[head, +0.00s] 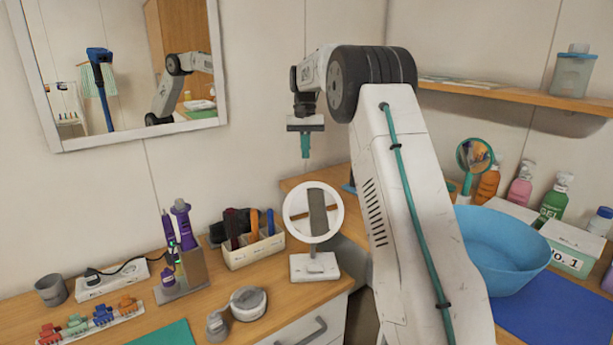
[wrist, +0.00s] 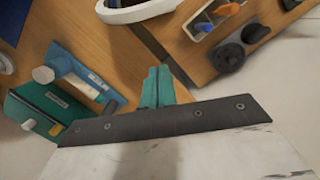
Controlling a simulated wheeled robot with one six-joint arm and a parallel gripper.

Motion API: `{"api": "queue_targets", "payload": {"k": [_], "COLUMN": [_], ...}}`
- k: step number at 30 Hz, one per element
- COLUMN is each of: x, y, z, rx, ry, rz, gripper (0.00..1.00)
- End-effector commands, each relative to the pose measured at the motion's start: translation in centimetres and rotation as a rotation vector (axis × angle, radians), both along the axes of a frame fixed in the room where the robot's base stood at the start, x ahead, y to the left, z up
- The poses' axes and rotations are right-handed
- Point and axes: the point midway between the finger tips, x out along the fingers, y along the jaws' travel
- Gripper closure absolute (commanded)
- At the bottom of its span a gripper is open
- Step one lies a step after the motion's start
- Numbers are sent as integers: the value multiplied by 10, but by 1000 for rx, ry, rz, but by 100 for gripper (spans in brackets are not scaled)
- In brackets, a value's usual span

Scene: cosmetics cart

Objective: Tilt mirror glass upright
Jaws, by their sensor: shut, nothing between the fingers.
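The round mirror (head: 296,208) has a white ring frame and stands on a white base (head: 314,266) near the counter's right end. Its glass faces the head camera and shows a dark reflected strip; its exact tilt is hard to tell. My gripper (head: 305,155) points down above the mirror, its teal fingers together and empty, apart from the ring. In the wrist view, the shut fingers (wrist: 157,76) point up the picture, and part of a white ring (wrist: 135,12), likely the mirror frame, is cut off at the top edge.
An organizer box (head: 255,253) with tools stands left of the mirror. A grey round container (head: 248,302) is in front of it. A purple-tool stand (head: 184,272) is farther left. A blue basin (head: 505,250) stands on the right. A framed wall mirror (head: 52,120) hangs behind.

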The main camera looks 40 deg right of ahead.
Motion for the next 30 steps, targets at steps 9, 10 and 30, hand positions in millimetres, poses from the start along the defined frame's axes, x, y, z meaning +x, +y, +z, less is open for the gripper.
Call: {"api": "queue_targets", "payload": {"k": [9,10,30], "x": [-10,-10,-42], "y": [6,7,25], "z": [-66,-72,-64], "rx": [1,1,0], "ry": [3,3,-1], "rz": [1,1,2], "gripper": [100,100,100]}}
